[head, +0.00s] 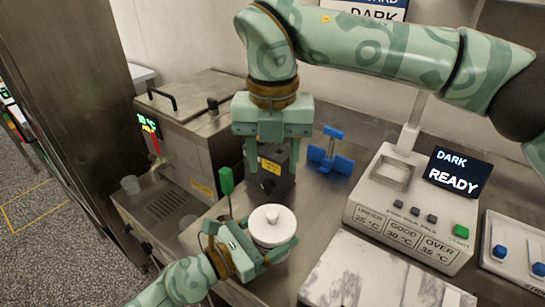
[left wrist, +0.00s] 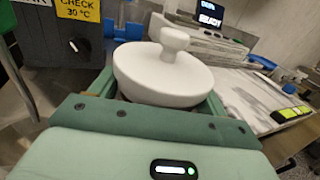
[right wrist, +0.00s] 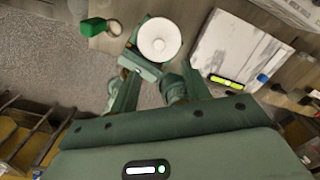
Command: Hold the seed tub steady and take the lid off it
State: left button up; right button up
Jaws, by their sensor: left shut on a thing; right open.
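The seed tub (head: 273,255) is a small round tub with a white lid (head: 286,226) seated on it and a round knob (head: 272,212) on top. The lid also shows in the left wrist view (left wrist: 150,75) and the right wrist view (right wrist: 146,45). My left gripper (head: 268,240) is shut on the tub, its fingers on either side below the lid, hiding most of the tub body. The tub looks upright. My right gripper (head: 272,170) is open and empty, pointing down, apart from the lid and above it in the head view.
A dark box with a yellow label (head: 271,166) and a blue stand (head: 330,152) are behind the tub. A green-tipped tool (head: 226,181) is left of it. A steel machine (head: 185,130) stands at left, a tempering unit (head: 415,215) with display at right. A marble slab (head: 355,275) lies front right.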

aim_at(273, 213)
notch_tip(273, 213, down, 12)
jog(key=n, duration=0.2)
jog(key=shift+n, duration=0.3)
grip_shut()
jog(key=shift+r, duration=0.15)
dwell(0.8)
jog(key=shift+r, duration=0.95)
